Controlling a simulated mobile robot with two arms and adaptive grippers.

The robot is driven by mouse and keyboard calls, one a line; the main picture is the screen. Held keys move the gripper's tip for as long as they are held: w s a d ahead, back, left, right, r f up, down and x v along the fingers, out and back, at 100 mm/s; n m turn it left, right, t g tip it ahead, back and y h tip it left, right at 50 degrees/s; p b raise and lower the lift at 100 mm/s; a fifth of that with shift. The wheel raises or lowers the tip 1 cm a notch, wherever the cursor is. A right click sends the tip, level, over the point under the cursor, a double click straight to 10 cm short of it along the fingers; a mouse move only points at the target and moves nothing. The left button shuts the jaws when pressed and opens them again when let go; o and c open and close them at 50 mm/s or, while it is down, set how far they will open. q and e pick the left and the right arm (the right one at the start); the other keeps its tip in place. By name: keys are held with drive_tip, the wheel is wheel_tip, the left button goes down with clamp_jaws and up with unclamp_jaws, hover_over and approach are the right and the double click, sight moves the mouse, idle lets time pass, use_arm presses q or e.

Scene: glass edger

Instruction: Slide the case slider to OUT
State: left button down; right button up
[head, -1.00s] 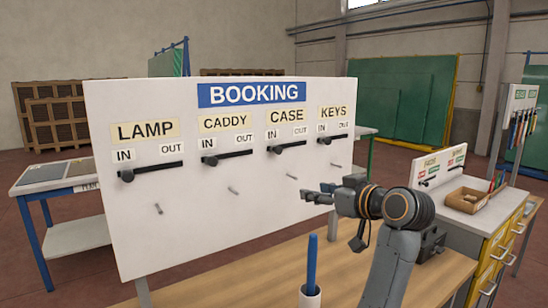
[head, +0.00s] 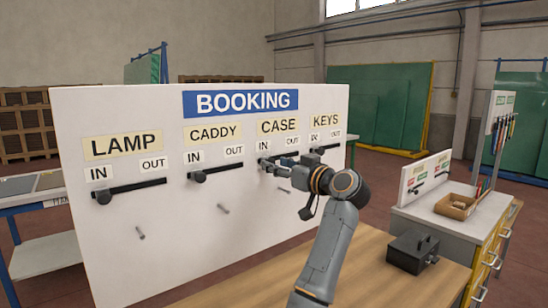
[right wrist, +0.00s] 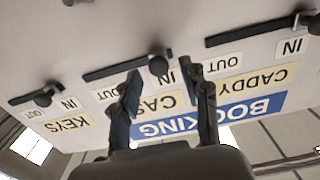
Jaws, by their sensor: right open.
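The white BOOKING board (head: 170,240) carries the CASE label (head: 278,126) with IN and OUT tags below it. In the right wrist view, which is upside down, the case slider's dark knob (right wrist: 158,65) sits at the IN end of its black track (right wrist: 108,70). My right gripper (head: 273,165) is in front of this slider and hides most of it in the head view. In the right wrist view my right gripper (right wrist: 160,84) is open, its fingers either side of the knob in the picture; contact cannot be told. My left gripper is not in view.
The caddy slider (head: 198,177) is left of the case slider, the keys slider (head: 316,150) right of it. The lamp slider (head: 103,197) is farther left. Pegs (head: 223,209) stick out below. A black box (head: 412,250) stands on the wooden table (head: 380,285).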

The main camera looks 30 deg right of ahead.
drive_tip(key=shift+w+r, duration=0.15)
drive_tip(key=shift+w, duration=0.85)
drive_tip(key=c, duration=0.6)
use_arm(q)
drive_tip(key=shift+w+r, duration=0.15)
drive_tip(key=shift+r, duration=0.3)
use_arm(e)
clamp_jaws()
